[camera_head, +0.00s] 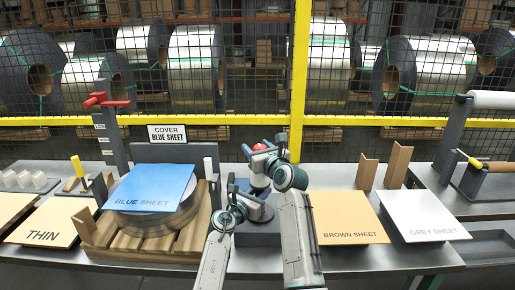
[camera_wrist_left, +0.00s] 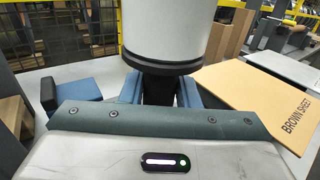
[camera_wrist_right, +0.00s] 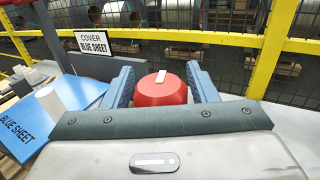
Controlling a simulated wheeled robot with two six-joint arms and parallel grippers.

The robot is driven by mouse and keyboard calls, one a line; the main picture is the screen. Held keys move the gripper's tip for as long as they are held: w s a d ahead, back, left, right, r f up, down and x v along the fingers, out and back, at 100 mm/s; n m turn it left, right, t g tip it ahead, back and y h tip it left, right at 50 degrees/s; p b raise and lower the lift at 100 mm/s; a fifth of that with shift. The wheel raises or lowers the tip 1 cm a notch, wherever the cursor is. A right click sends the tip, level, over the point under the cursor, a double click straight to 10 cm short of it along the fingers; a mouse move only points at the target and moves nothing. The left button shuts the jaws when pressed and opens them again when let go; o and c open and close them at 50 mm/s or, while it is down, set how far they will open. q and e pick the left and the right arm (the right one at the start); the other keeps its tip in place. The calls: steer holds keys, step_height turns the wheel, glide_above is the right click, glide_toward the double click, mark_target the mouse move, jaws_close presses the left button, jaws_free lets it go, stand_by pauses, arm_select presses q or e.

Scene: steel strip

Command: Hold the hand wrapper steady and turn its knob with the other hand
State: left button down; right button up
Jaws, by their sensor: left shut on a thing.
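The hand wrapper (camera_wrist_left: 165,32) shows in the left wrist view as an upright pale grey cylinder with a black band and a dark stem below. My left gripper (camera_head: 244,190) is shut on that stem; it is the lower one in the head view. The red knob (camera_wrist_right: 160,91) with a white mark on top sits between the fingers of my right gripper (camera_wrist_right: 162,75). That gripper is open around the knob; contact cannot be told. In the head view the knob (camera_head: 259,147) is partly hidden by my right gripper (camera_head: 264,149).
A blue sheet (camera_head: 152,187) lies on a coil on a wooden pallet (camera_head: 140,240) to the left. A brown sheet (camera_head: 346,217) and a grey sheet (camera_head: 422,214) lie to the right. A yellow-framed mesh fence (camera_head: 299,80) stands behind the bench.

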steer(key=shift+o, duration=0.4)
steer(key=shift+r, duration=0.15)
step_height(320, 180, up, 10)
steer(key=shift+f, duration=0.1)
